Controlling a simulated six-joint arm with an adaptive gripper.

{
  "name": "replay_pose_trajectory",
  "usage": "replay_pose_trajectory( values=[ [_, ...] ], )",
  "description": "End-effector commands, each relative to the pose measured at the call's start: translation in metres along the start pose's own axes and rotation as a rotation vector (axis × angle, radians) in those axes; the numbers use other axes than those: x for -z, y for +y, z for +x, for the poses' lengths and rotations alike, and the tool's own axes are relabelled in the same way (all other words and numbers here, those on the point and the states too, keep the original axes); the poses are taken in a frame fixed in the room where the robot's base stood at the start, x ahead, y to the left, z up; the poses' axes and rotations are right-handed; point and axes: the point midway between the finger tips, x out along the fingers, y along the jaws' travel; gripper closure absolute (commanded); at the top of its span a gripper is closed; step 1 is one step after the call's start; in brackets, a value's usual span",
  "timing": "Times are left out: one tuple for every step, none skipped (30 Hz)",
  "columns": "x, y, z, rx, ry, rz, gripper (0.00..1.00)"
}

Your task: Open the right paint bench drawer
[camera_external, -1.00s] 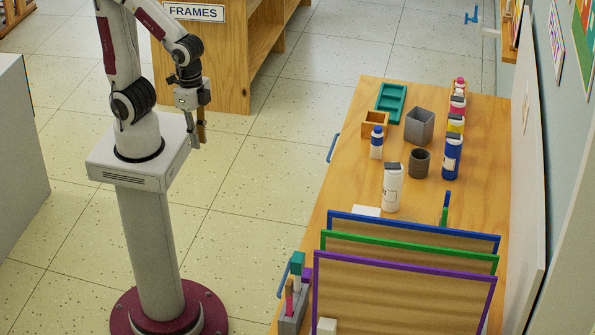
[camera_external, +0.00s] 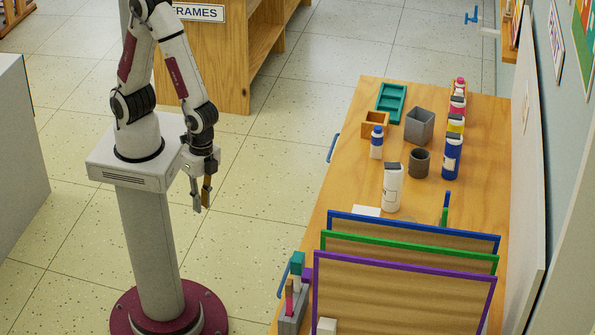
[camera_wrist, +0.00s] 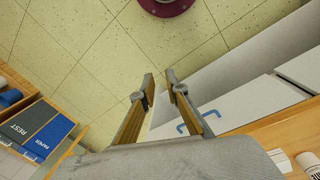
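The wooden paint bench (camera_external: 335,215) stands right of my arm, with two blue bar handles on its side facing me. One handle (camera_external: 333,147) is near the far end. The other handle (camera_external: 284,279) is near the close end, beside the grey holder. A blue handle (camera_wrist: 197,121) also shows in the wrist view on a white drawer front (camera_wrist: 245,104), partly behind a finger. I cannot tell which of the two it is. No drawer looks pulled out. My gripper (camera_external: 202,201) is open and empty, fingers down, over the floor left of the bench and clear of both handles.
Bottles and cups, including a white bottle (camera_external: 392,187), stand on the bench. Framed boards (camera_external: 400,290) stand at its near end. A wooden shelf (camera_external: 235,60) is behind my arm. The floor (camera_external: 265,190) between my arm and the bench is clear.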

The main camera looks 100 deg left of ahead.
Motion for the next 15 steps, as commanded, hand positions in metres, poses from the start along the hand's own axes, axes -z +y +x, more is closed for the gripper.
replay_pose_trajectory(
  values=[
    [0.003, 0.004, 0.010, 0.000, -0.005, 0.012, 0.86],
    [0.005, 0.005, 0.015, 0.001, -0.004, 0.017, 0.86],
    [0.007, 0.008, 0.022, 0.001, -0.002, 0.026, 0.86],
    [0.009, 0.010, 0.028, 0.002, -0.002, 0.034, 0.86],
    [0.011, 0.011, 0.033, 0.003, 0.000, 0.041, 0.86],
    [0.014, 0.013, 0.040, 0.005, 0.002, 0.049, 0.86],
    [0.016, 0.015, 0.046, 0.006, 0.005, 0.055, 0.86],
    [0.017, 0.017, 0.051, 0.007, 0.007, 0.063, 0.86],
    [0.020, 0.018, 0.058, 0.010, 0.011, 0.073, 0.86],
    [0.022, 0.020, 0.064, 0.012, 0.013, 0.079, 0.86],
    [0.024, 0.021, 0.069, 0.014, 0.016, 0.085, 0.86],
    [0.026, 0.023, 0.077, 0.018, 0.021, 0.095, 0.86],
    [0.027, 0.024, 0.082, 0.021, 0.023, 0.103, 0.86],
    [0.029, 0.025, 0.088, 0.024, 0.027, 0.109, 0.86],
    [0.031, 0.027, 0.095, 0.028, 0.031, 0.119, 0.86]
  ],
)
